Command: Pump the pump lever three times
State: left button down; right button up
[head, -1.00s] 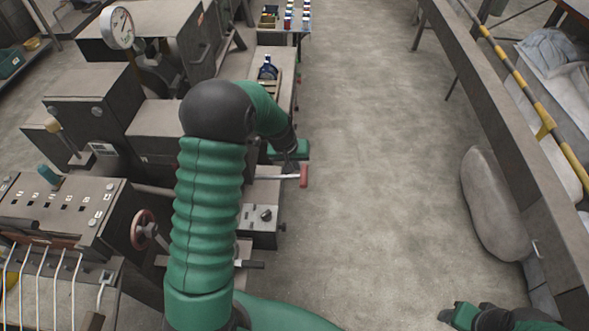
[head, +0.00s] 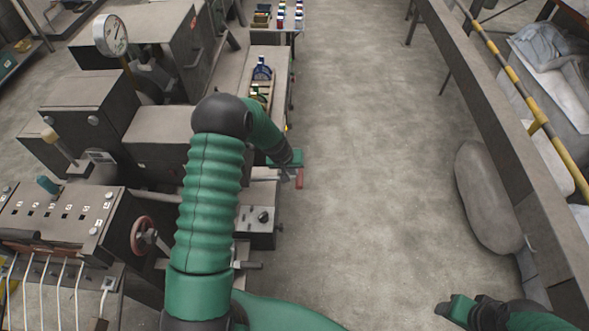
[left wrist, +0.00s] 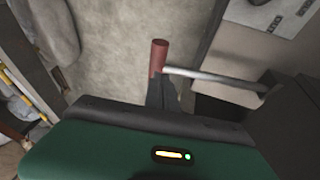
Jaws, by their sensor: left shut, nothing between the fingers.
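The pump lever is a metal rod with a red handle (head: 300,178) at its end, beside the machines in the head view. In the left wrist view the red handle (left wrist: 159,56) stands beside the fingers, and its pale rod (left wrist: 212,78) runs right. My left gripper (left wrist: 163,92) is shut and empty, its dark fingertips close to the handle end of the lever. I cannot tell whether they touch it. In the head view its green body (head: 291,158) hides part of the rod. My right gripper (head: 455,308) is at the lower right, away from the lever, its fingers unclear.
A grey control box (head: 250,230) with a black knob stands below the lever. A machine with a red handwheel (head: 144,234) is at left. The floor (head: 370,150) in the middle is clear. A long beam (head: 500,150) and a grey sack (head: 485,200) lie right.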

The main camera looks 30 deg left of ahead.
pick_arm(q)
jog(key=shift+x, duration=0.95)
jog(key=shift+s+r, duration=0.1)
